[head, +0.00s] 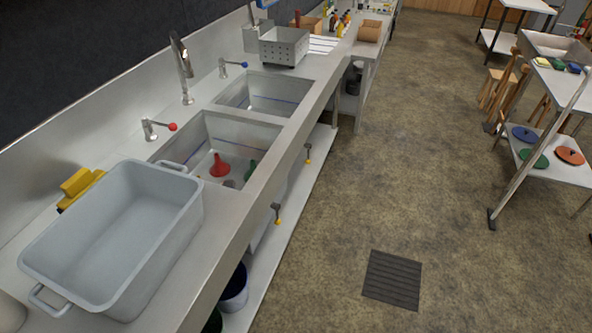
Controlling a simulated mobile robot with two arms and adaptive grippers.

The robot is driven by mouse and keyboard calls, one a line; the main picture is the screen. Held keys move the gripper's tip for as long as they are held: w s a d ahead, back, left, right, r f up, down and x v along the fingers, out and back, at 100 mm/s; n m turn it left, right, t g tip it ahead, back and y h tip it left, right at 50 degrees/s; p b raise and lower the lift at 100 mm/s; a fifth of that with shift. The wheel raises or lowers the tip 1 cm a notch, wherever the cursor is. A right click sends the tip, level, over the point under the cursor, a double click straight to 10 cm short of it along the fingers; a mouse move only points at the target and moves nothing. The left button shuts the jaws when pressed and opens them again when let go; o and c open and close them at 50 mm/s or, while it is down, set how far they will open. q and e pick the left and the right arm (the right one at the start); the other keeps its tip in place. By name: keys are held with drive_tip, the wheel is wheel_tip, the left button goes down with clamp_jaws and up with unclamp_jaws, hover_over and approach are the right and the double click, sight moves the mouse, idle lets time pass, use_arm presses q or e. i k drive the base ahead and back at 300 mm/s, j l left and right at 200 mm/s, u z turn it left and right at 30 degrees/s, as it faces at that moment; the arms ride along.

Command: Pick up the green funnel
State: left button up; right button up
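A small green object, which looks like the green funnel (250,171), is in the nearer sink basin (196,143), against its right side. The near rim of the basin partly hides it. A red funnel (219,166) stands in the same basin, to the left of it, wide end down. A grey item (230,184) lies low between them, partly hidden. Neither of my grippers is in view.
A large grey tub (120,232) with handles stands on the counter, nearer than the sink. A perforated metal box (284,47) stands beyond. The floor (400,190) alongside is mostly clear.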

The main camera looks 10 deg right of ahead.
sight(248, 174)
drive_tip(key=u, duration=0.25)
drive_tip(key=i+l+u, duration=0.15)
drive_tip(key=l+u, duration=0.15)
drive_tip(key=i+l+u, duration=0.15)
drive_tip(key=l+u, duration=0.45)
drive_tip(key=i+l, duration=0.05)
